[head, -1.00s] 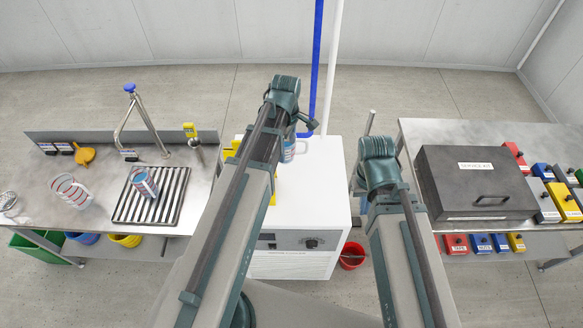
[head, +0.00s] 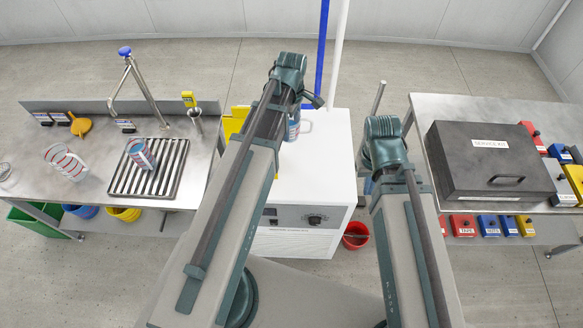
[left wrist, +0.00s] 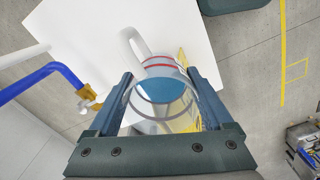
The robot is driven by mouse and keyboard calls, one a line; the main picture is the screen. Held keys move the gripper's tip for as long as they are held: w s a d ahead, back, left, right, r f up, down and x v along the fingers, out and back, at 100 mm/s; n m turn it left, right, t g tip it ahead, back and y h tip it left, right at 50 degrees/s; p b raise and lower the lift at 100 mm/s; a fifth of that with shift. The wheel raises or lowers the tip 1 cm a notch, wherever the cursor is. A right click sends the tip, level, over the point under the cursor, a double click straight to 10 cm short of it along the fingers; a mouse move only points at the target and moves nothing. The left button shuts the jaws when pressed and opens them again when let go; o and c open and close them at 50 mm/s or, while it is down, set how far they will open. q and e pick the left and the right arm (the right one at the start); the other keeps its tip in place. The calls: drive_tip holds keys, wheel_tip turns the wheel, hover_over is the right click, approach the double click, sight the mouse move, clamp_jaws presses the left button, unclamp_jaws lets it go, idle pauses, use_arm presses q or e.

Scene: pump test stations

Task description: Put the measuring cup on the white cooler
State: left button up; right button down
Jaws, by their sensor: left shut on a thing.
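The measuring cup (head: 293,128) is clear, with red marks, a pale handle and blue contents; the left wrist view shows it from above (left wrist: 163,88). My left gripper (left wrist: 160,74) is shut on it, one finger on each side. In the head view my left arm hides part of the cup. The white cooler (head: 318,165) stands in the middle, and the cup is over its top (left wrist: 92,40). I cannot tell whether the cup touches the top. My right arm's wrist (head: 385,145) is right of the cooler; its fingers are hidden.
A left bench holds another measuring cup (head: 66,162), a cup (head: 141,154) on a drain grate (head: 165,182) and a tap. Yellow things (head: 234,122) stand at the cooler's left edge. Blue (head: 322,50) and white pipes rise behind it. A service kit case (head: 490,160) sits on the right table.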

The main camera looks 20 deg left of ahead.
use_arm(q)
wheel_tip(320, 180, down, 20)
drive_tip(key=b, duration=1.8)
drive_tip(key=shift+f+b, duration=0.1)
drive_tip(key=shift+b, duration=0.3)
drive_tip(key=o, duration=1.2)
drive_tip(key=shift+o, duration=0.2)
